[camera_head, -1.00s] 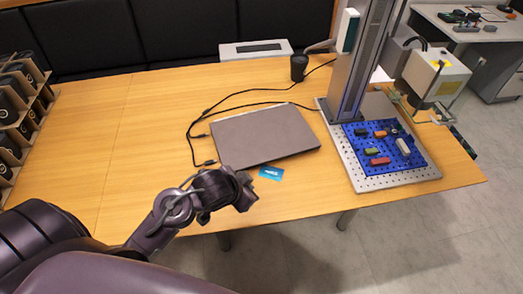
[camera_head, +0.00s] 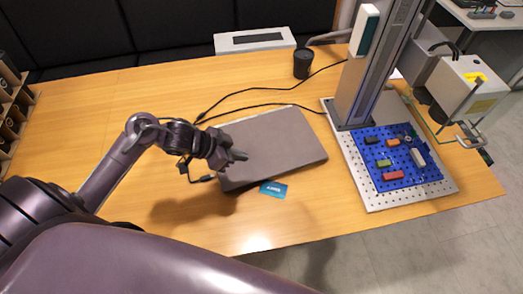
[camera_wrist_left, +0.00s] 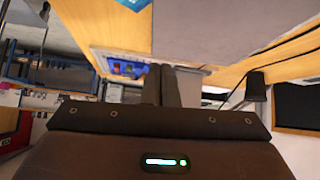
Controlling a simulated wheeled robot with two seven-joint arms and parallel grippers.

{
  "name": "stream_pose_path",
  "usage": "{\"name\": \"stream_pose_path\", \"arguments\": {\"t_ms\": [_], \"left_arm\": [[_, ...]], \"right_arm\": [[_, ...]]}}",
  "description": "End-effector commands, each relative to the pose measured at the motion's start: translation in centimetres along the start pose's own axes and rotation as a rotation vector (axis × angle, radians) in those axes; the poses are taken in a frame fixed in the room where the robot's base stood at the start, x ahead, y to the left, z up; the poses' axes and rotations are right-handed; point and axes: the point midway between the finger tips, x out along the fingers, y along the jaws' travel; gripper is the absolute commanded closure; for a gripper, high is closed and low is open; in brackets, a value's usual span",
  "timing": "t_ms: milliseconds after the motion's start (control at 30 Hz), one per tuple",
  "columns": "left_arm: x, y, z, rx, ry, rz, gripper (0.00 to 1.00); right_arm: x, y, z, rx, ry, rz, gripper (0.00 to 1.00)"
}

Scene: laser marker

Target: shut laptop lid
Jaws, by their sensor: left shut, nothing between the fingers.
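The grey laptop (camera_head: 280,145) lies on the wooden table with its lid down flat; no screen or keys show. It also fills the upper part of the left wrist view (camera_wrist_left: 215,30). My left gripper (camera_head: 240,156) is at the laptop's left part, in front of the lid in the head view. Its fingers (camera_wrist_left: 161,84) are together and empty. I cannot tell whether they touch the lid. My right gripper is in neither view.
A blue card (camera_head: 273,188) lies by the laptop's front edge. Black cables (camera_head: 235,105) run behind and left of it. The laser marker (camera_head: 362,75) with its blue perforated plate (camera_head: 375,172) stands at right. A black cup (camera_head: 302,65) is at the back. The table's front left is clear.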

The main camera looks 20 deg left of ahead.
Motion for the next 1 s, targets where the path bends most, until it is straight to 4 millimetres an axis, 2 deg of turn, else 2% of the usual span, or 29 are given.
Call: {"name": "stream_pose_path", "arguments": {"t_ms": [133,267,667,800,1000], "left_arm": [[0.3,0.0,0.0,-0.003,0.001,0.008,1.0],[1.8,0.0,0.0,-0.005,0.002,0.008,1.0],[10.1,0.1,-0.1,-0.005,0.002,0.008,1.0],[11.6,0.2,1.7,-0.004,-0.003,0.008,1.0],[12.7,0.1,2.7,-0.001,-0.001,0.006,1.0]], "right_arm": [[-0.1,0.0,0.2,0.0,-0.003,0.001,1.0],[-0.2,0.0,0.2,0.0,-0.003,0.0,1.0],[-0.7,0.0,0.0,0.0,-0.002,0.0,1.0],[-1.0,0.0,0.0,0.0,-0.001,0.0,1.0],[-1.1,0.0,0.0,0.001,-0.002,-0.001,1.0]]}}
